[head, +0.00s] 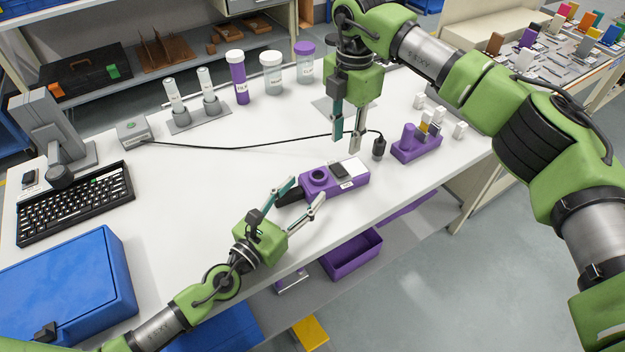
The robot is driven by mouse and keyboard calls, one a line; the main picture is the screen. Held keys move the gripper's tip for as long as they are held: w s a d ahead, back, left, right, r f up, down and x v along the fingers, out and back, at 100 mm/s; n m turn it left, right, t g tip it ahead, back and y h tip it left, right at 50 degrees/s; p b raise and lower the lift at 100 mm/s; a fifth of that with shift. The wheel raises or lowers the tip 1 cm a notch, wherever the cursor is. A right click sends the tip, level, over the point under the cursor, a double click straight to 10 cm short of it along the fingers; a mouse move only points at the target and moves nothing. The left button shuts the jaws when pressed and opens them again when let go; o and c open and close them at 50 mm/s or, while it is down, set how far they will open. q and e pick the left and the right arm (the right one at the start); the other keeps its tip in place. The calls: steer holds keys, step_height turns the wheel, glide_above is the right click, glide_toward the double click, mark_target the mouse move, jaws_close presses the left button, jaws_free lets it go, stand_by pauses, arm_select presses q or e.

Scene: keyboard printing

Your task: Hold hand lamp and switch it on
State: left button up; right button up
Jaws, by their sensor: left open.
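A purple device (318,179) with a round dark ring, a dark pad, a white patch and a label lies near the table's front edge; it looks like the hand lamp, though I cannot be sure. A black handle-like part (290,197) sticks out of its left side. My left gripper (300,195) is open, with its fingers on either side of this black part; I cannot tell whether they touch it. My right gripper (347,144) points down above the table behind the device, fingers apart and seemingly empty. No switch can be clearly made out.
A cable runs from a grey box (133,131) to a black plug-like piece (379,148), beside a purple holder (416,147). A keyboard (76,203) and blue case (70,275) are left. Jars (271,75) stand behind. The left-centre table is mostly clear.

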mark_target(313, 181)
arm_select(q)
steer(key=shift+x, duration=2.6)
